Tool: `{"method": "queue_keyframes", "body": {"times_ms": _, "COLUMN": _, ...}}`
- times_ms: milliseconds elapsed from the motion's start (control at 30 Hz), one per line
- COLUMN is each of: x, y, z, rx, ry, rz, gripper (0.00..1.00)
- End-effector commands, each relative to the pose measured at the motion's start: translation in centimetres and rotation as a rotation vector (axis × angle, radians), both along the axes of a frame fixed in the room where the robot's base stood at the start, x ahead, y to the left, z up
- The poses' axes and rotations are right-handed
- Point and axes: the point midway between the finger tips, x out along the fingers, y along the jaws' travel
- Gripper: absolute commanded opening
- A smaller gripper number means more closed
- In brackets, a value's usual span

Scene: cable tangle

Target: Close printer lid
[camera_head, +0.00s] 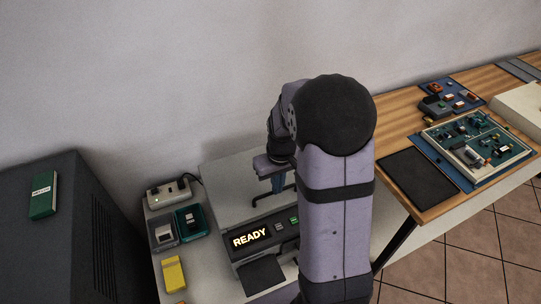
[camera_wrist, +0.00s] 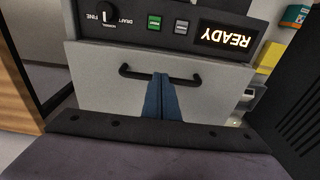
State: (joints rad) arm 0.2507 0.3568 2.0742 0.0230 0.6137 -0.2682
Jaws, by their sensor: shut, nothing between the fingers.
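The printer (camera_head: 250,243) stands below my arm, with its front panel lit "READY". Its light grey lid (camera_head: 222,185) lies flat and looks level with the panel in the head view. The lid also fills much of the wrist view (camera_wrist: 95,85). A black bar handle (camera_wrist: 128,72) is fixed to the lid near the panel. My gripper (camera_head: 278,186) points down at the lid by the handle. In the wrist view its blue fingers (camera_wrist: 162,78) are shut together and empty, overlapping the handle's middle. I cannot tell whether they touch it.
A power strip (camera_head: 169,189), small bins (camera_head: 190,220) and a yellow box (camera_head: 174,274) sit left of the printer. A dark cabinet (camera_head: 75,230) stands far left. A wooden bench (camera_head: 400,130) with circuit boards (camera_head: 475,145) is at right.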

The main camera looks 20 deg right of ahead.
Motion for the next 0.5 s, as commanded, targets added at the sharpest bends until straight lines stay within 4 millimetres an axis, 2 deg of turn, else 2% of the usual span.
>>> {"method": "queue_keyframes", "body": {"times_ms": 33, "x": -0.6, "y": 0.1, "z": -0.7, "rx": 0.004, "ry": 0.019, "rz": 0.0, "gripper": 0.0}}
{"method": "queue_keyframes", "body": {"times_ms": 233, "x": -0.8, "y": 0.1, "z": -0.5, "rx": 0.004, "ry": 0.023, "rz": 0.0, "gripper": 0.0}}
{"method": "queue_keyframes", "body": {"times_ms": 367, "x": -0.9, "y": 0.1, "z": 0.3, "rx": 0.004, "ry": 0.022, "rz": 0.0, "gripper": 0.0}}
{"method": "queue_keyframes", "body": {"times_ms": 500, "x": -1.0, "y": 0.1, "z": 2.0, "rx": 0.002, "ry": 0.014, "rz": 0.0, "gripper": 0.0}}
